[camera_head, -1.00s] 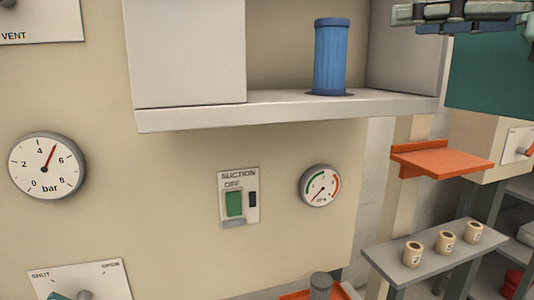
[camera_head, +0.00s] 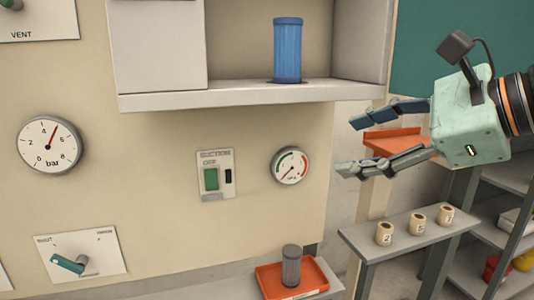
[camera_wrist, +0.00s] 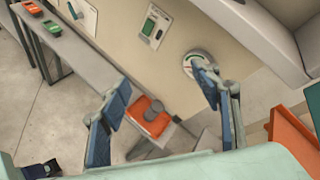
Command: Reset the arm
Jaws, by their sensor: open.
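My gripper (camera_head: 388,138) is at the right in the head view, pointing left toward the panel. Its two fingers are spread apart with nothing between them. In the wrist view my gripper (camera_wrist: 160,115) also shows open fingers, one at each side. A blue ribbed cylinder (camera_head: 288,50) stands upright on the shelf of the open compartment, apart from the gripper. A grey cylinder (camera_head: 291,266) stands on an orange tray (camera_head: 270,285) below the gauge.
The panel carries a suction switch (camera_head: 215,174), a small gauge (camera_head: 289,166), a bar gauge (camera_head: 50,145) and a teal lever (camera_head: 68,263). An orange bracket (camera_head: 395,143) is behind my gripper. Several numbered rolls (camera_head: 417,224) stand on a grey shelf (camera_head: 375,246).

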